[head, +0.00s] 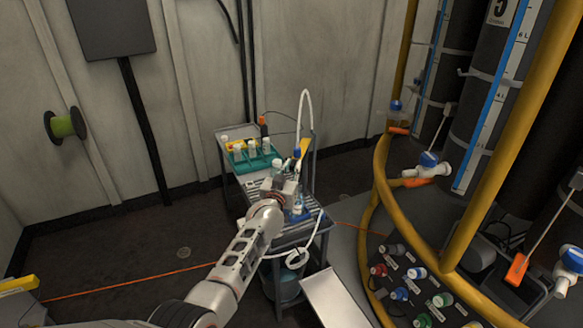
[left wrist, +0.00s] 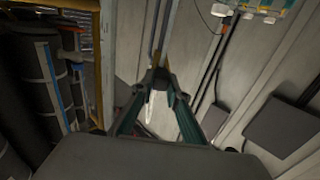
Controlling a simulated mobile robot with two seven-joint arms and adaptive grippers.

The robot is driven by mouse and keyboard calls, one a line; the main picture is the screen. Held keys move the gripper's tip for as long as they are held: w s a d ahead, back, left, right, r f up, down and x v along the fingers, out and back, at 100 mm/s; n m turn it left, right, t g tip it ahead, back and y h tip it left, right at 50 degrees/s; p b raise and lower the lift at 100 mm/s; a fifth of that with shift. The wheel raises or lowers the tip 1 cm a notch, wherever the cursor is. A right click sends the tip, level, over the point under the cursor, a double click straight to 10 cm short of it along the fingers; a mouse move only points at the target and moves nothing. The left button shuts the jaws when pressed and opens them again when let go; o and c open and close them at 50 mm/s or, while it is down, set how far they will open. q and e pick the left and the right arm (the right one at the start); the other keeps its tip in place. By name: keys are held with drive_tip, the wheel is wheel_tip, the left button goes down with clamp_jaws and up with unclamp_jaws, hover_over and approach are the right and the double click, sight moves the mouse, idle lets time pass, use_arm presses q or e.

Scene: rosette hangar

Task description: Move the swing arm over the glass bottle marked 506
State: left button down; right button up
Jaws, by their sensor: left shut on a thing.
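My left gripper (head: 288,182) reaches over the grey cart from the front and is shut. In the left wrist view, its dark green fingers (left wrist: 159,84) close together at the foot of a thin grey bar (left wrist: 162,38), which seems to be the swing arm; I cannot be sure. A white curved tube (head: 304,105) rises above the cart just behind the gripper. Small bottles with pale caps (head: 252,148) stand in a teal rack (head: 255,162) at the cart's back. Another capped bottle (head: 277,169) stands beside the gripper. The number 506 cannot be read on any bottle.
The cart (head: 227,186) stands near the wall. Yellow pipes (head: 381,180) and dark tanks (head: 480,110) with valves crowd the right. A pale panel (head: 335,298) and a bucket (head: 283,286) are low by the cart.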

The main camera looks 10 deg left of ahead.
use_arm(q)
drive_tip(key=c, duration=2)
unclamp_jaws()
drive_tip(key=shift+o, duration=0.2)
drive_tip(key=shift+s, duration=0.55)
drive_tip(key=s+a, duration=0.1)
drive_tip(key=s, duration=0.9)
drive_tip(key=shift+s+a, duration=0.15)
drive_tip(key=shift+s, duration=0.25)
